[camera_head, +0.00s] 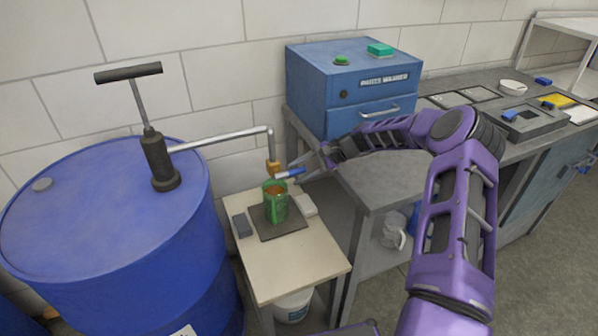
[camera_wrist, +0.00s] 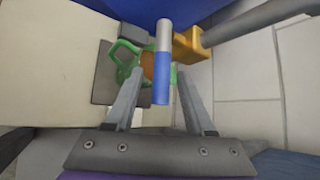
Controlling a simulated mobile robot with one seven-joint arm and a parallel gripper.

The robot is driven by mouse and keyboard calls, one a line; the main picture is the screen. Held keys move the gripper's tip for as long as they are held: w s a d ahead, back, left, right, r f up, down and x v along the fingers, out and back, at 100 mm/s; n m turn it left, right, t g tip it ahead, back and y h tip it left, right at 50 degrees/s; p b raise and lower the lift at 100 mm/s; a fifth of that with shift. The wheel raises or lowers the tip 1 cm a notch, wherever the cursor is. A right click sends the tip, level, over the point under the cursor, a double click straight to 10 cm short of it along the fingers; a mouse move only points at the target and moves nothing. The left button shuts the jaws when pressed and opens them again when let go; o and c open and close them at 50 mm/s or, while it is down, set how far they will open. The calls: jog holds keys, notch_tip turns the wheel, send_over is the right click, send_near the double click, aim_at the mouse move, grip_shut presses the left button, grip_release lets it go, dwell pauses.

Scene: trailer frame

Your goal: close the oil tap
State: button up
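The oil tap (camera_head: 273,168) is a brass body at the end of a grey pipe from the blue drum. Its lever (camera_head: 290,173) has a blue grip and points right toward my gripper (camera_head: 308,164). In the wrist view the tap (camera_wrist: 190,42) is at upper right, and its blue-ended lever (camera_wrist: 162,90) lies between my two fingers (camera_wrist: 160,78). The fingers are open, with a gap visible on each side of the lever. A green jug (camera_head: 276,210) stands under the tap with orange-brown liquid in it; the wrist view shows it partly hidden behind the lever.
The jug stands on a dark mat (camera_head: 262,232) on a small pale table (camera_head: 290,262). A grey block (camera_head: 241,225) and a white block (camera_head: 305,205) flank it. The blue drum (camera_head: 95,225) is left, and a parts washer (camera_head: 345,90) on a grey bench is behind.

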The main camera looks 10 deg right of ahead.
jog(key=v, duration=1.7)
jog(key=shift+d+r+p, duration=0.1)
jog(key=shift+d+p, duration=0.1)
jog(key=shift+p, duration=0.15)
